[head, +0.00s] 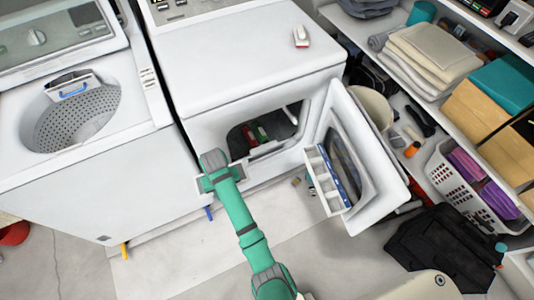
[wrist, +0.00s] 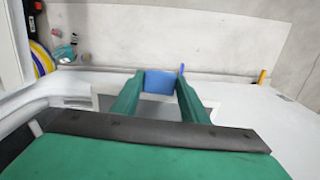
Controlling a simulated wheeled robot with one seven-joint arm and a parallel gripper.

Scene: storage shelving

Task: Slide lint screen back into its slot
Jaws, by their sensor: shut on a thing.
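My gripper (wrist: 160,84) is shut on a blue piece that looks like the lint screen's handle (wrist: 160,79). A pale grey panel shows below and beside the fingers in the wrist view; I cannot tell whether it is the screen's body. In the head view my gripper (head: 206,183) is low at the front of the dryer (head: 245,65), left of its opening. The dryer door (head: 368,150) stands open to the right. A pale recess (head: 268,149) shows on the opening's lower lip; I cannot tell for certain that it is the slot.
A washer (head: 75,190) with an open tub stands left. Dark, red and green laundry (head: 255,133) lies inside the dryer. Shelves with folded towels (head: 433,55), a white basket (head: 460,188) and a black bag (head: 438,245) fill the right. The front floor is mostly clear.

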